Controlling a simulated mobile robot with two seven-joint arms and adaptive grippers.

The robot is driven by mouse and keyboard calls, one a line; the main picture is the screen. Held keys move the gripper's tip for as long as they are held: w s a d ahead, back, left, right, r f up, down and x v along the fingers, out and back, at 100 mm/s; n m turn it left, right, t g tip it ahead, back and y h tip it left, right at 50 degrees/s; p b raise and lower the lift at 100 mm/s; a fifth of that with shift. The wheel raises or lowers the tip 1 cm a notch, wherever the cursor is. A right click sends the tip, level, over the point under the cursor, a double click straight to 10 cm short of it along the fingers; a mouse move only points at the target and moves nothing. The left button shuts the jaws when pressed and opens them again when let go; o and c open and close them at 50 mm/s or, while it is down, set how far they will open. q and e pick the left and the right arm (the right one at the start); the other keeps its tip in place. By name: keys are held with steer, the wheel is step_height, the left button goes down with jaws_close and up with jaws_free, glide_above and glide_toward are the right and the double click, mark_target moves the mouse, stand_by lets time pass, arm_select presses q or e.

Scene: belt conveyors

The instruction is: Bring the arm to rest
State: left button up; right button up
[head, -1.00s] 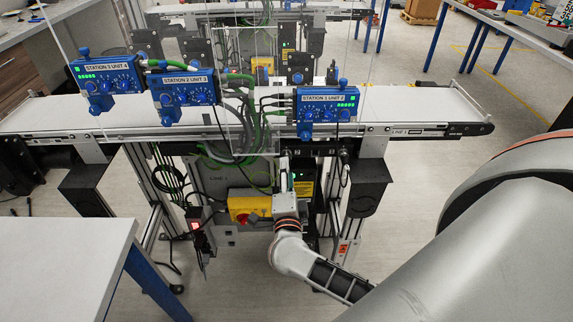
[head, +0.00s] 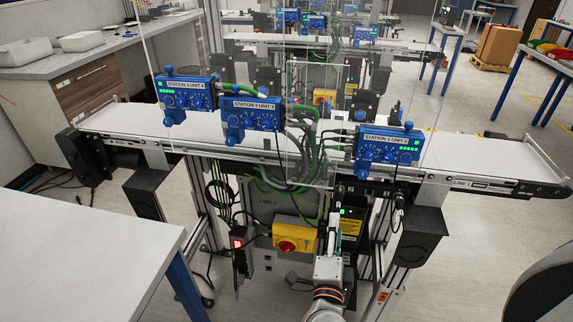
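My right gripper (head: 331,246) is in the lower middle of the head view, end-on beyond my wrist, in front of the conveyor's lower frame. It is just right of a yellow switch box (head: 312,236) with a red knob (head: 287,246). The fingers are small and seen from behind, so I cannot tell whether they are open or shut. I see nothing held. My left gripper is not in view.
A belt conveyor (head: 216,137) crosses the view, carrying blue control units (head: 252,114) with cables. A white table (head: 80,240) stands at the near left. A second conveyor (head: 270,40) is behind. Floor (head: 465,245) is open at the right.

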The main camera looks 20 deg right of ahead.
steer(key=a+r+n+t+y, duration=0.35)
steer(key=a+n+y, duration=0.2)
steer(key=n, duration=0.25)
steer(key=s+a+f+n+g+y, duration=0.1)
steer(key=s+a+f+n+y, duration=0.3)
steer(key=a+f+n+y, duration=0.55)
steer(key=s+d+f+n+g+h, duration=0.1)
steer(key=s+d+f+n+g, duration=0.2)
steer(key=f, duration=0.4)
steer(key=s+d+f+n+g+h, duration=0.2)
steer(key=s+d+f+n+g, duration=0.2)
steer(key=s+f, duration=0.4)
steer(key=shift+f+n, duration=0.25)
steer(key=shift+n, duration=0.5)
steer(key=shift+g, duration=0.25)
steer(key=shift+r, duration=0.1)
